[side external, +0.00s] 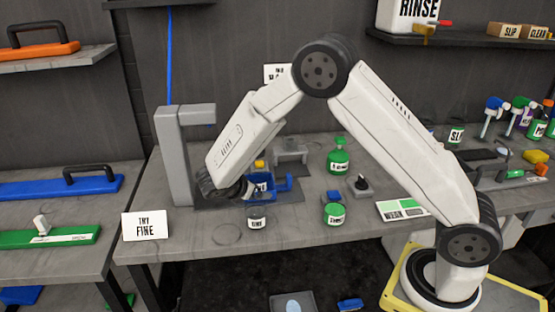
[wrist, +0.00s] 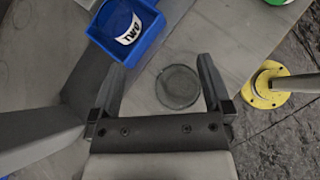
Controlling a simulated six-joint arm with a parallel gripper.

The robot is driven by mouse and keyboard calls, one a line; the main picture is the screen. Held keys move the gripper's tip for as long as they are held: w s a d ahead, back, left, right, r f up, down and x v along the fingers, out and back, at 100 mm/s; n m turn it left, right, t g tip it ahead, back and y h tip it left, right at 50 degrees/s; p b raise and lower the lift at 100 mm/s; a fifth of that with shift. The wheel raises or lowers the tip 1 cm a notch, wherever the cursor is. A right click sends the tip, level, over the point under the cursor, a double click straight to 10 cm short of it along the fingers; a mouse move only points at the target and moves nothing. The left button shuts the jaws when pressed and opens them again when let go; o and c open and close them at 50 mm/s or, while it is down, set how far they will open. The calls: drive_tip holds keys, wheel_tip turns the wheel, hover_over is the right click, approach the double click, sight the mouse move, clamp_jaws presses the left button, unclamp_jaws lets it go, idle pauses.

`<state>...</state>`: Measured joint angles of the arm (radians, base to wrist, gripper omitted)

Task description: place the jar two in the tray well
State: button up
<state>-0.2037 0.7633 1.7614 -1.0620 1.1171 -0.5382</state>
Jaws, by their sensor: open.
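In the wrist view a blue-walled tray (wrist: 149,42) stands at the upper left. In the side view the blue tray (side external: 284,188) is partly behind my gripper, with part of a white label showing. My gripper (side external: 246,190) is low, beside the tray at its left. In the wrist view my gripper (wrist: 163,88) is open with nothing held. A round outline (wrist: 178,87) on the table shows between its fingers.
In the side view a small labelled jar (side external: 256,219) stands in front of the tray, and a green-topped jar (side external: 334,214) to its right. A green bottle (side external: 338,158) and grey post (side external: 174,165) stand nearby. A TINT FINE card (side external: 145,226) is at left.

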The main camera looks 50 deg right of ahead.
drive_tip(key=s+a+r+m+t+y, duration=0.1)
drive_tip(key=s+a+m+y, duration=0.1)
drive_tip(key=s+m+y, duration=0.3)
drive_tip(key=s+a+r+m+y, duration=0.2)
drive_tip(key=s+m+y, duration=0.3)
drive_tip(key=s+m, duration=0.7)
drive_tip(key=shift+s+a+r+t, duration=0.3)
drive_tip(key=shift+s+t, duration=0.1)
drive_tip(key=shift+s, duration=0.15)
